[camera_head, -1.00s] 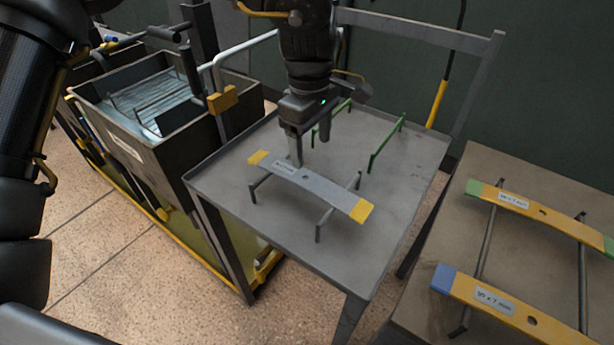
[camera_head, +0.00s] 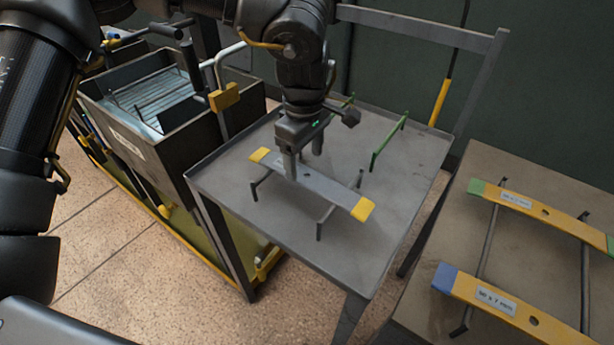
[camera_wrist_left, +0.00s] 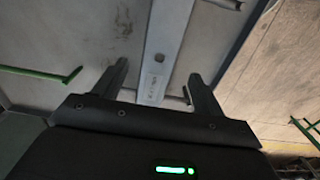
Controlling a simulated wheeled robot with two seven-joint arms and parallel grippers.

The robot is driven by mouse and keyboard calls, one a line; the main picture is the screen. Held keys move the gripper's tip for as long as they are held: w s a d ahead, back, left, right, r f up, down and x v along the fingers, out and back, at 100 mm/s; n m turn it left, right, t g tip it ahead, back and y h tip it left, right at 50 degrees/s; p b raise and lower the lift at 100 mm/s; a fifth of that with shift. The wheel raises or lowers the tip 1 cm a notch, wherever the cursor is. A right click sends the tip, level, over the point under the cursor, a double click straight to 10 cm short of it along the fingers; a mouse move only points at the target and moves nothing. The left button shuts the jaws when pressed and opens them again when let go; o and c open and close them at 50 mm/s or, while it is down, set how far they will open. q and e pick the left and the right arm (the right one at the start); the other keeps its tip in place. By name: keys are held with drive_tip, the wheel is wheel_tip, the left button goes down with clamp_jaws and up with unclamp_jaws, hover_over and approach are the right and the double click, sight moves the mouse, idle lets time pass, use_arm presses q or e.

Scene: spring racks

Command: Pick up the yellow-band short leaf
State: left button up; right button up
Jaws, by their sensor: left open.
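The yellow-band short leaf (camera_head: 328,190) is a grey flat bar with yellow ends. It lies across two low grey rests on the grey cart top. My left gripper (camera_head: 304,163) points down over its middle-left part, open, one finger on the near side and one on the far side. In the left wrist view the grey leaf (camera_wrist_left: 166,40) runs between the two spread fingers of the gripper (camera_wrist_left: 157,80), with a hole and a faint label on it. Whether the fingers touch it cannot be told. My right gripper is not in view.
Green rests (camera_head: 388,142) stand behind the leaf on the cart top (camera_head: 232,180). A dark bin (camera_head: 160,150) stands left. A brown table (camera_head: 420,300) at right holds an orange leaf with green ends (camera_head: 520,206) and a blue-ended one (camera_head: 510,308).

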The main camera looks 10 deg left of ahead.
sight(306, 174)
use_arm(q)
wheel_tip(306, 174, down, 4)
drive_tip(key=shift+w+d+r, duration=0.1)
drive_tip(key=shift+f, duration=0.2)
drive_tip(key=shift+c, duration=0.4)
drive_tip(key=c, duration=1.4)
drive_tip(key=shift+r, duration=0.15)
